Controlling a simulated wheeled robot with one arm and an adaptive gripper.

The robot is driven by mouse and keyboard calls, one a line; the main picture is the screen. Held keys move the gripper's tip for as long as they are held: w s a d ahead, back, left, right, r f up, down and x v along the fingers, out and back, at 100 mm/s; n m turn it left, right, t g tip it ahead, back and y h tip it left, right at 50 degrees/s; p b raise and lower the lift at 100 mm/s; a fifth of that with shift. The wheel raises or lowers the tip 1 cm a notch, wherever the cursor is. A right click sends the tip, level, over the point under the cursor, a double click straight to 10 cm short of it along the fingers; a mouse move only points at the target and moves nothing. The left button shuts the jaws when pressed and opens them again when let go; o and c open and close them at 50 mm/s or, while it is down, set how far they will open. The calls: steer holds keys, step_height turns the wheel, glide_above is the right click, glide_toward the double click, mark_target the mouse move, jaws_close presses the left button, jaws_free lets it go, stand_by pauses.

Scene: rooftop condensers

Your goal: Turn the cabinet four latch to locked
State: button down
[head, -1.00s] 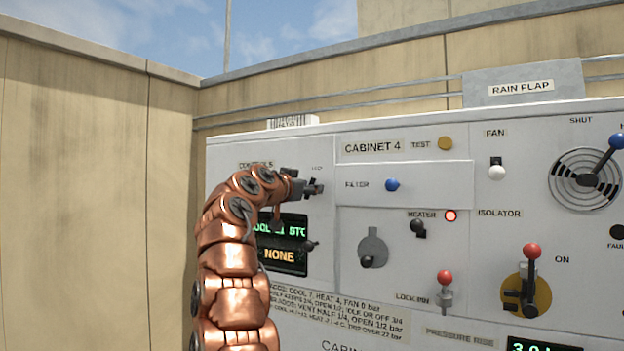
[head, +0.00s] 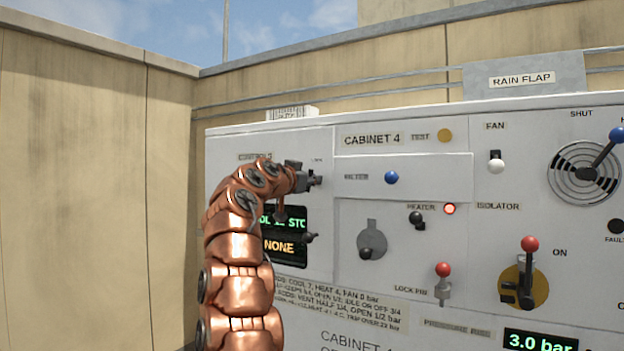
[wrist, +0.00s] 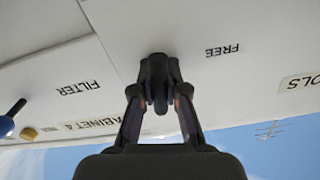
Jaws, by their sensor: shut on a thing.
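Cabinet 4 (head: 400,158) is a pale grey panel with a label and several controls. Its latch is a small dark handle (wrist: 158,84), seen in the wrist view between the fingertips beside the upside-down word FREE (wrist: 222,51). My gripper (wrist: 159,100) is shut on this latch handle. In the head view my gripper (head: 306,178) reaches the panel just left of the filter drawer, and the latch is mostly hidden behind the fingers. I cannot tell the latch's exact angle. No locked mark is visible.
A blue filter knob (head: 391,177) is right of my gripper. The display (head: 285,236), a grey plate with a dark knob (head: 370,240) and the heater switch (head: 416,217) sit below. A beige wall (head: 90,190) stands left of the cabinet.

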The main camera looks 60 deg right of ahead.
steer(key=shift+w+n, duration=0.1)
steer(key=shift+n, duration=0.2)
steer(key=shift+w+a+n, duration=0.1)
steer(key=shift+n, duration=2.1)
steer(key=c, duration=1.2)
jaws_free()
steer(key=shift+o, duration=0.4)
